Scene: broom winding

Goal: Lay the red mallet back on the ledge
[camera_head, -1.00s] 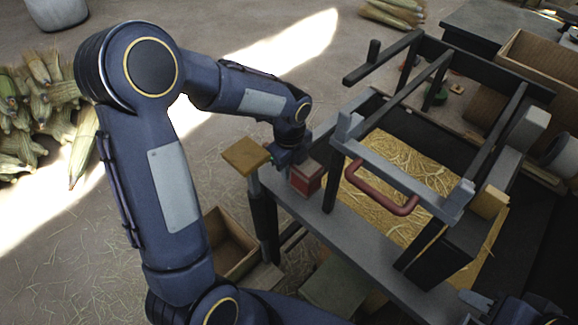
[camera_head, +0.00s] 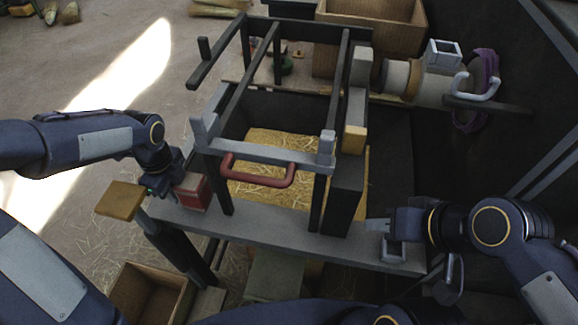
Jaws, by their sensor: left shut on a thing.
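The red mallet's boxy head (camera_head: 195,191) shows at the left end of the grey ledge (camera_head: 275,228), left of a dark upright post. My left gripper (camera_head: 170,184) is shut on the mallet from its left side. The jaws and the mallet's handle are mostly hidden. The mallet's head looks very close to the ledge top, but I cannot tell whether it touches. My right gripper (camera_head: 385,228) is over the right end of the ledge, by a small grey square ring (camera_head: 394,251). Its jaw opening is not clear.
A frame with a red bar handle (camera_head: 258,178) stands behind the ledge, over a bed of straw (camera_head: 268,150). A wooden plate (camera_head: 120,199) is left of my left gripper. An open box (camera_head: 150,292) lies below. The ledge's middle looks bare.

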